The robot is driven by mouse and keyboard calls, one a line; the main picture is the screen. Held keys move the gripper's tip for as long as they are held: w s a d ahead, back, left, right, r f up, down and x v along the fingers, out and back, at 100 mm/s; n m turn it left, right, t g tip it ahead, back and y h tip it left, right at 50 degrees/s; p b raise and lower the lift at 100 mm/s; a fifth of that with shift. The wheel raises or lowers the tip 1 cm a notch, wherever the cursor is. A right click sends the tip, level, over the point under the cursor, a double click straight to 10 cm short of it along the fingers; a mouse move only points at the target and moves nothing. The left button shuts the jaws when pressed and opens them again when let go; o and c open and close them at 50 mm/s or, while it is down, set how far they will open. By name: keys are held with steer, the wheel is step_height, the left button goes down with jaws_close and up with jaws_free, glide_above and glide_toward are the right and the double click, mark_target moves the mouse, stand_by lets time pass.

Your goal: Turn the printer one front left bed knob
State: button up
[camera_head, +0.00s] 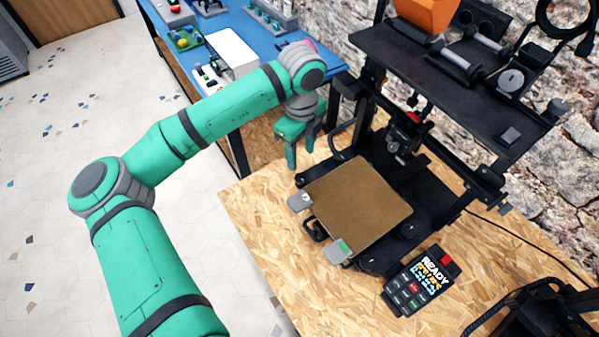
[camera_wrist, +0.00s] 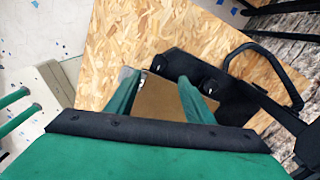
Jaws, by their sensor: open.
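Printer one, a black machine with a brown bed (camera_head: 358,203), stands on a chipboard table. A grey piece (camera_head: 300,202) sits at the bed's upper left corner, and a second grey piece with a green patch (camera_head: 338,251) sits at its lower corner. The knobs under the bed cannot be made out clearly. My gripper (camera_head: 300,155) is open and empty, pointing down above the table, up and left of the bed's nearer edge in the head view. In the wrist view my gripper (camera_wrist: 155,80) has its fingers apart, with part of the brown bed (camera_wrist: 160,102) showing between them.
A black shelf (camera_head: 440,75) with dumbbells and an orange box stands over the printer by the stone wall. A control panel (camera_head: 420,281) reading READY lies in front. A blue table (camera_head: 235,25) is behind my arm. Another black machine (camera_head: 540,315) is lower right.

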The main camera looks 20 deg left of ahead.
mark_target(301, 178)
step_height(301, 178, down, 10)
steer(key=shift+r, duration=0.1)
stand_by(0.4)
steer(key=c, duration=1)
steer(key=shift+a+n, duration=0.1)
steer(key=shift+n, duration=2.2)
steer(key=shift+c, duration=0.2)
steer(key=o, duration=1)
steer(key=shift+o, duration=0.2)
steer(key=shift+s+m, duration=0.1)
steer(key=shift+m, duration=0.2)
